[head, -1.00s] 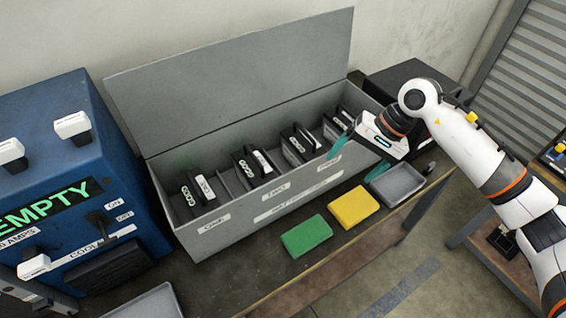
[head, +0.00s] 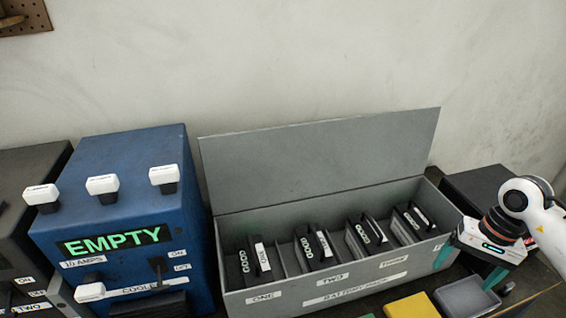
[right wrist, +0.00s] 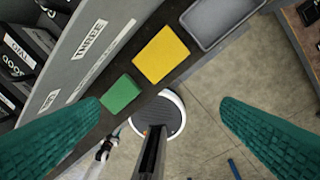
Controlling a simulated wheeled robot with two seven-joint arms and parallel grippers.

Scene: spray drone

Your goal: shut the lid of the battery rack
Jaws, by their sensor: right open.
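The grey battery rack (head: 345,290) stands on the bench with several dark batteries in its slots. Its lid (head: 320,158) is raised, leaning back towards the wall. In the right wrist view, the rack's front face (right wrist: 78,62) shows at the upper left with the label THREE. My right gripper (head: 468,266) is at the rack's front right corner, its teal fingers apart and empty. Its two fingers also show wide apart in the right wrist view (right wrist: 160,128), above the floor in front of the bench. My left gripper is out of view.
A blue box (head: 128,185) reading EMPTY stands left of the rack. A yellow block (head: 412,307), a green block (right wrist: 119,95) and a grey tray (head: 466,297) lie in front of the rack. A black box (head: 485,185) stands behind its right end.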

